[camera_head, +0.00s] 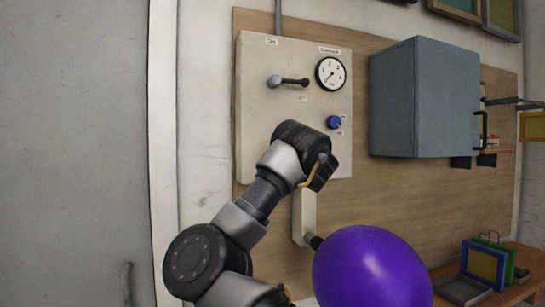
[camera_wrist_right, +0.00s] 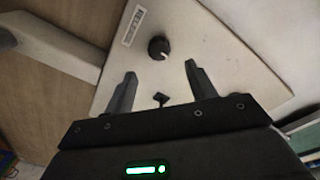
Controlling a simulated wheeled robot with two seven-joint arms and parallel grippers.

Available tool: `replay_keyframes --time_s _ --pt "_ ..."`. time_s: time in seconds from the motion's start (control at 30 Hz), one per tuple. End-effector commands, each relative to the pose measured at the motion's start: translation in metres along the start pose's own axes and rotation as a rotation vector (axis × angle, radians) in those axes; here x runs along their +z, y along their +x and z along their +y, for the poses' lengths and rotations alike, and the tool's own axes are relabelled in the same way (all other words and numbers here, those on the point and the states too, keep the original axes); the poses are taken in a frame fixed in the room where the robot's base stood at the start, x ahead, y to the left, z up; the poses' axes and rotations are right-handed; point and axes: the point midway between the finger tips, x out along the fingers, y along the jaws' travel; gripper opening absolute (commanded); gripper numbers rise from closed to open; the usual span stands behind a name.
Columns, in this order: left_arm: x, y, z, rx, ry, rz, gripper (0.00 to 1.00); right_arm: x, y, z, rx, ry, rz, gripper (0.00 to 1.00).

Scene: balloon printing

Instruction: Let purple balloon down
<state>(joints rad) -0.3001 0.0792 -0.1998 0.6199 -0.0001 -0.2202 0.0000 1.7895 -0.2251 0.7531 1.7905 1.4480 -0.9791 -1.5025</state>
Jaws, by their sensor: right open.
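The purple balloon (camera_head: 370,268) is large and inflated, on a dark nozzle (camera_head: 314,241) at the end of a beige arm (camera_head: 304,212) below the wall panel (camera_head: 257,125). My right gripper (camera_head: 321,172) is in front of the panel's lower part, above the balloon and apart from it. In the right wrist view, my right gripper (camera_wrist_right: 158,72) is open and empty, its fingers toward a dark round knob (camera_wrist_right: 158,47) beside a label. A small dark switch (camera_wrist_right: 160,98) shows between the fingers. In the head view my arm hides this knob. My left gripper is not in view.
The panel also has a lever (camera_head: 288,82), a round gauge (camera_head: 330,73) and a blue knob (camera_head: 334,122). A grey-blue cabinet (camera_head: 424,98) hangs to the right. Framed screens (camera_head: 484,264) stand on a wooden table (camera_head: 528,284) at lower right.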

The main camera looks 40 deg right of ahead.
Motion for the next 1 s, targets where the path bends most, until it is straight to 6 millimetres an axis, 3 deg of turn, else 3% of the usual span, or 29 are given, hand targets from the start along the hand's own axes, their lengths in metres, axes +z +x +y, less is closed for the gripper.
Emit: replay_keyframes --time_s 0.2,0.5,0.7,1.0 --pt "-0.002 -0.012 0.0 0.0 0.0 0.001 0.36 0.002 0.035 0.0 0.005 -0.008 -0.009 0.56" --pt "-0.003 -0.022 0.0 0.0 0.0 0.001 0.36 0.001 0.07 -0.001 0.003 -0.001 -0.007 0.56" --pt "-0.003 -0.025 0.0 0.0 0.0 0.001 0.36 0.002 0.082 -0.001 0.001 -0.001 -0.005 0.56" --pt "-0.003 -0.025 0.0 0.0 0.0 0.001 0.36 0.002 0.084 0.0 0.0 -0.001 -0.003 0.56"
